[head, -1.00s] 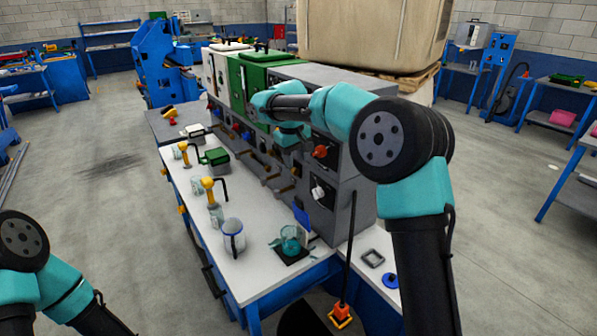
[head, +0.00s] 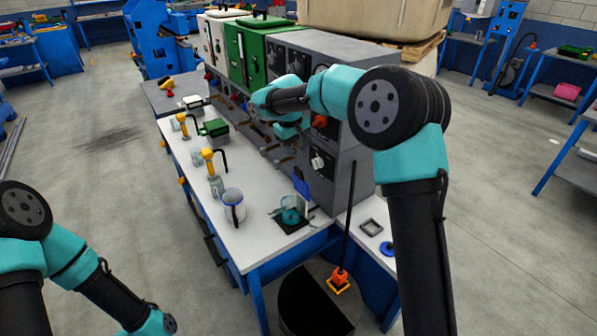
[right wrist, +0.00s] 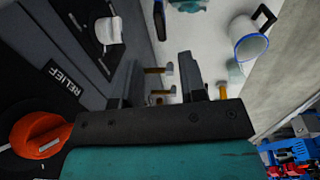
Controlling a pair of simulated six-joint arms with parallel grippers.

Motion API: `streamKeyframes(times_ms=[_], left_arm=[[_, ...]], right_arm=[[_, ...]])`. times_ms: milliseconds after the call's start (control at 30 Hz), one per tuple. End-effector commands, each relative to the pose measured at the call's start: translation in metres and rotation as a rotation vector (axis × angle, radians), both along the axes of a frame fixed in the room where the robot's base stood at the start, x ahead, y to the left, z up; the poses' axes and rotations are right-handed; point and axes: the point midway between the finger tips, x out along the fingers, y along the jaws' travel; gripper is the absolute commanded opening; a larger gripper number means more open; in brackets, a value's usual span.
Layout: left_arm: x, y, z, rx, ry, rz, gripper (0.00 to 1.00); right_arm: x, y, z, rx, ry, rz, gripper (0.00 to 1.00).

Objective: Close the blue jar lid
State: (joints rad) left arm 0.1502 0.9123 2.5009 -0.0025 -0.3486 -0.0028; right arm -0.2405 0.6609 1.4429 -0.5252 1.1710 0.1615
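A clear jar with a teal tint (head: 290,216) stands on a black square pad near the front right corner of the white bench in the head view. A flat blue piece (head: 301,186) stands upright just behind it; I cannot tell whether it is the jar's lid. A teal object, cut off at the top of the right wrist view (right wrist: 188,5), may be the jar. My right gripper (head: 288,128) is in front of the grey panel, behind and above the jar. Its two fingers are apart and empty in the right wrist view (right wrist: 158,82).
A white blue-rimmed mug (head: 234,205) stands left of the jar. Yellow-topped fixtures (head: 208,160) and a green box (head: 214,128) are farther back. An orange knob (right wrist: 38,135) and levers project from the panel. A blue disc (head: 387,248) lies on the right ledge.

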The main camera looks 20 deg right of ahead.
Motion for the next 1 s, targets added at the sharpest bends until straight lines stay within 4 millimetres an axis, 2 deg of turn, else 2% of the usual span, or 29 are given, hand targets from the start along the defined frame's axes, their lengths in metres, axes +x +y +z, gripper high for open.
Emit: streamKeyframes(times_ms=[200,500,700,1000], left_arm=[[0.0,0.0,0.0,0.0,0.0,0.0,0.38],[0.0,0.0,0.0,0.0,0.0,0.0,0.38],[0.0,0.0,0.0,0.0,0.0,0.0,0.38],[0.0,0.0,0.0,0.0,0.0,0.0,0.38]], right_arm=[[0.001,-0.006,-0.038,0.0,0.003,0.001,0.38],[0.003,-0.012,-0.085,-0.001,0.002,0.001,0.38],[0.004,-0.013,-0.098,0.0,-0.001,0.001,0.38],[0.004,-0.013,-0.1,0.0,-0.001,0.001,0.37]])
